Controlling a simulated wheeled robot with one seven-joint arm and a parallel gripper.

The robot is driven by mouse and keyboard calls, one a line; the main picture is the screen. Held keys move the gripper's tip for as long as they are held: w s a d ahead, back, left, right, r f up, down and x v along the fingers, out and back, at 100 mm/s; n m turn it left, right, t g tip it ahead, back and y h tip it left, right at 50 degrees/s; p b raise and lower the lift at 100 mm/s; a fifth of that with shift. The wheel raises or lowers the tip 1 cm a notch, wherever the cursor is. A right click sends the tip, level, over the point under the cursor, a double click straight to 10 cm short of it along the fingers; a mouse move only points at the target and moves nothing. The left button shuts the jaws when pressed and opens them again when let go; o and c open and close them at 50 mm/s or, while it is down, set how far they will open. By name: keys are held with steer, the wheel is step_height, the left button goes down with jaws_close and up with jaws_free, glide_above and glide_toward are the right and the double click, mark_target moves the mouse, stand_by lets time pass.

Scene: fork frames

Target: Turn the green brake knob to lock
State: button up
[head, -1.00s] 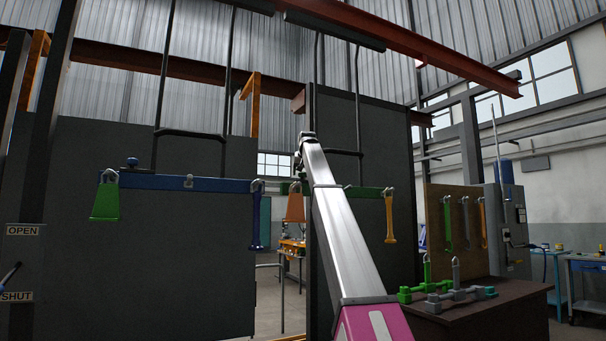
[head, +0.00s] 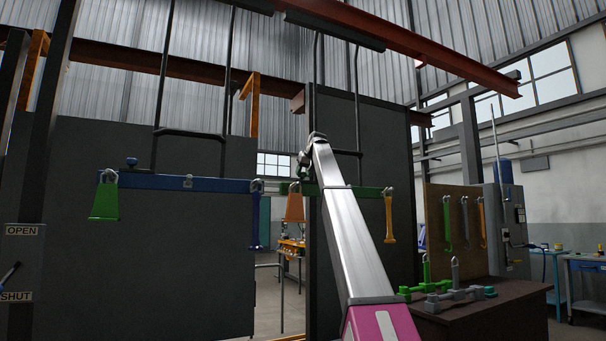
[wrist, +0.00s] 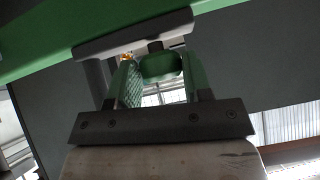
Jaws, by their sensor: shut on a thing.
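The green brake knob (wrist: 160,66) shows in the wrist view, round and on a short dark stem under the green bar (wrist: 45,45). My gripper (wrist: 160,78) has its two green-padded fingers on either side of the knob and is shut on it. In the head view the green bar (head: 365,192) runs across the right dark panel. My arm stands in front of it there and hides the knob and most of my gripper. No lock marking for this knob is readable.
A blue bar (head: 220,184) with a blue knob (head: 131,162) crosses the left panel. A dark table (head: 480,318) with green and grey fittings stands at lower right.

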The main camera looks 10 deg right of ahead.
steer(key=shift+w+d+n+g+y, duration=0.1)
steer(key=shift+d+n+g+y, duration=0.1)
steer(key=shift+n+g+y, duration=0.7)
steer(key=shift+w+d+n+g+y, duration=0.15)
steer(key=shift+n+y, duration=0.45)
steer(key=shift+n, duration=0.8)
steer(key=shift+s, duration=0.1)
steer(key=o, duration=0.9)
steer(key=shift+r, duration=0.1)
steer(key=v, duration=1)
steer(key=shift+s+d+r, duration=0.15)
steer(key=shift+d, duration=0.15)
